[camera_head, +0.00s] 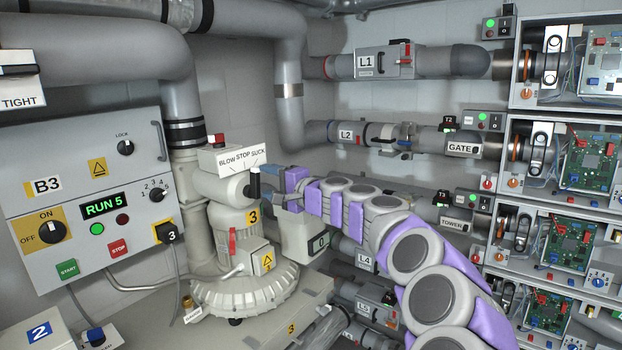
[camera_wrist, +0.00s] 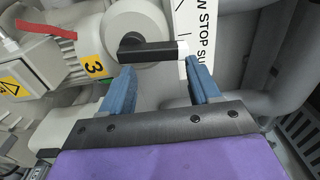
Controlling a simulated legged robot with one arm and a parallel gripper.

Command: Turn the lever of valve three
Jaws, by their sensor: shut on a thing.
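The valve three unit is a grey blower (camera_head: 232,250) with a yellow "3" tag, left of centre in the head view. Its black lever (camera_head: 254,180) stands about upright below the white BLOW STOP SUCK plate (camera_head: 226,158). In the wrist view the lever (camera_wrist: 150,50) lies across the picture, at the tips of my blue fingers. My gripper (camera_head: 272,197) comes in from the right. In the wrist view my gripper (camera_wrist: 160,80) is shut on the lever, its fingers held apart by it. The exact contact is partly hidden.
A control panel (camera_head: 85,190) marked B3, with RUN 5 lit, stands at the left. Large grey pipes (camera_head: 180,80) rise behind the blower. Shelves of circuit boards (camera_head: 590,160) and pipes marked L1 and L2 are at the right.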

